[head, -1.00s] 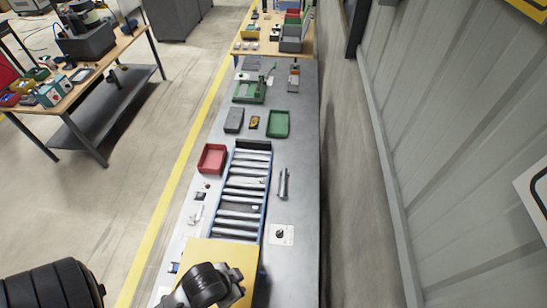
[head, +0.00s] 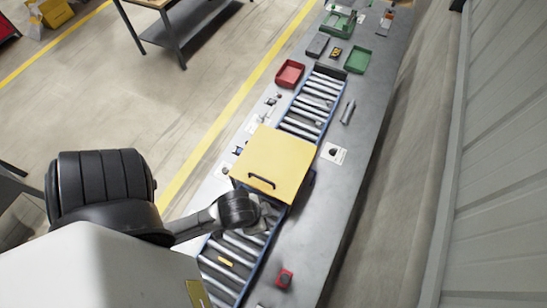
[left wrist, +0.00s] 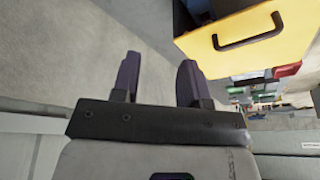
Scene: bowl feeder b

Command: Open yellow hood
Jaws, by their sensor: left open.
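The yellow hood (head: 285,150) sits like a box lid over the roller conveyor in the head view and looks closed. Its dark bar handle (head: 261,181) is on the near edge. In the left wrist view the hood (left wrist: 285,50) fills the upper right, with the handle (left wrist: 250,32) across its face. My left gripper (head: 264,215) is just in front of the hood's near side in the head view, partly hidden by its wrist. In the left wrist view my left gripper (left wrist: 157,78) has its fingers apart with nothing between them, left of the handle. My right gripper is not in view.
The roller conveyor (head: 310,108) runs along the grey bench (head: 345,180). A red tray (head: 290,73) and a green tray (head: 358,57) are farther back. A small red button box (head: 285,278) is near the front. A wall stands to the right.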

